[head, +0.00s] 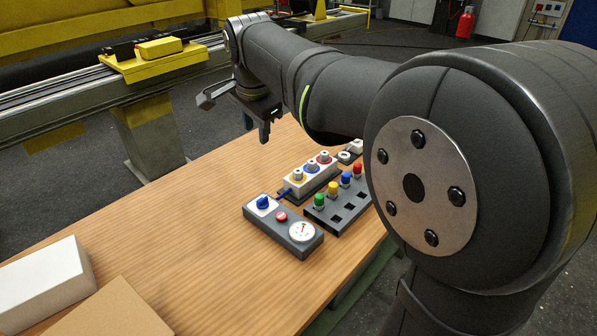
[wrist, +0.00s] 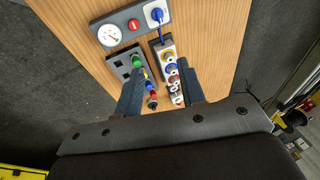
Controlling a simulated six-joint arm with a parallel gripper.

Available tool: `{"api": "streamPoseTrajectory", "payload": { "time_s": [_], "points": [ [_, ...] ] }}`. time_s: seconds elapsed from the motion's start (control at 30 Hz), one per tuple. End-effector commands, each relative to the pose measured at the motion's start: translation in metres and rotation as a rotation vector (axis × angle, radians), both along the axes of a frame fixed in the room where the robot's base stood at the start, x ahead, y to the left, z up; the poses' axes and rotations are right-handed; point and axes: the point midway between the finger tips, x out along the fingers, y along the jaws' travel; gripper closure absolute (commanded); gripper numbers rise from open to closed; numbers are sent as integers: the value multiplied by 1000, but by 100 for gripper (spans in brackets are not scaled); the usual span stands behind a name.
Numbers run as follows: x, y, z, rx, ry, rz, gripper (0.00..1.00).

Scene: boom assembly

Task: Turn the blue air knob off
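The blue air knob (head: 263,203) sits on a white plate at the left end of a dark grey control box (head: 272,232). The same box carries a red button (head: 281,216) and a round white gauge (head: 302,231) with a needle. In the wrist view the blue knob (wrist: 156,15) is near the top edge, with the gauge (wrist: 110,36) to its left. I cannot read the knob's setting. My gripper (head: 257,128) hangs above the table's far part, beyond the box. In the wrist view its two fingers (wrist: 160,88) are apart and nothing shows between the tips.
A white block (head: 312,176) with yellow, blue and red ringed fittings joins the box by a blue hose (wrist: 162,32). Beside it is a dark holder (head: 340,212) with several coloured plugs. A white box (head: 45,283) and brown box (head: 110,312) lie front left. The table's left middle is clear.

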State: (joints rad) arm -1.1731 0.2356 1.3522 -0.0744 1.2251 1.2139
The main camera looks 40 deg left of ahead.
Motion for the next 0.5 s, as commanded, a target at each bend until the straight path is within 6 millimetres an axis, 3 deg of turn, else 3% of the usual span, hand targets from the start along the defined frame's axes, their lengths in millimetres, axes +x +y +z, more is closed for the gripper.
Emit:
{"api": "streamPoseTrajectory", "payload": {
  "time_s": [0.17,0.5],
  "points": [
    [16,24,-25,-68,39,1,64],
    [55,77,-99,-234,155,19,64]
  ]
}}
